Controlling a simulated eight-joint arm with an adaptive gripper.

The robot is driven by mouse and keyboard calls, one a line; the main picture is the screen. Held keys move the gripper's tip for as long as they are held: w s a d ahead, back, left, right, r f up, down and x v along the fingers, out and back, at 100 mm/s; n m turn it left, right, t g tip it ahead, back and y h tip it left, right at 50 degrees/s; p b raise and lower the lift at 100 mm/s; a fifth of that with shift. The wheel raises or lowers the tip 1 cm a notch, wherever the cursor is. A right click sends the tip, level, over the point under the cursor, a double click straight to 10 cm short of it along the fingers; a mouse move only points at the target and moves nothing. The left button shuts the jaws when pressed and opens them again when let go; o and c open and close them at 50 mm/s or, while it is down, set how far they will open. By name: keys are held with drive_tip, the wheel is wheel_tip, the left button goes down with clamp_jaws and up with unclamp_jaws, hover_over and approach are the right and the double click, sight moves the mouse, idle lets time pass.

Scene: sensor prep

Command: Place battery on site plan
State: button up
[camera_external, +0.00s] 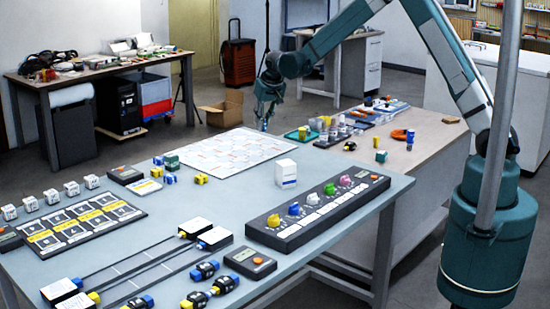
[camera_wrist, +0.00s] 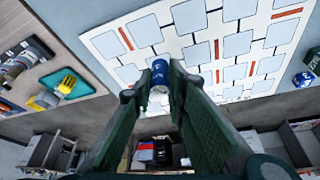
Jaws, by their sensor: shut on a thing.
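The site plan (camera_external: 225,150) is a white sheet with a printed grid, lying flat at the far side of the grey table. In the wrist view the site plan (camera_wrist: 258,62) fills the upper right, with red bars and boxes. My gripper (camera_external: 264,120) is above and just beyond the plan's far right edge in the external view. In the wrist view its two dark green fingers are shut on a blue cylindrical battery (camera_wrist: 160,70) with a pale end. The battery appears overlapping the plan's edge there. Its height above the surface is hard to tell.
A white box (camera_external: 286,173) stands right of the plan, by a dark panel with coloured knobs (camera_external: 318,210). Small blue, green and yellow blocks (camera_external: 171,168) sit by the plan's near left edge. A teal tray (camera_wrist: 68,84) with a yellow item lies left in the wrist view.

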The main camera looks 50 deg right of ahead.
hover_over(253, 155)
drive_tip(key=s, duration=0.1)
drive_tip(key=shift+s+a+r+n, duration=0.1)
drive_tip(key=shift+a+n, duration=0.05)
drive_tip(key=shift+n, duration=0.15)
drive_tip(key=shift+f, duration=3.15)
drive_tip(key=shift+f+b, duration=0.45)
drive_tip(key=shift+f, duration=1.4)
drive_tip(key=shift+f, duration=0.2)
drive_tip(key=o, duration=0.9)
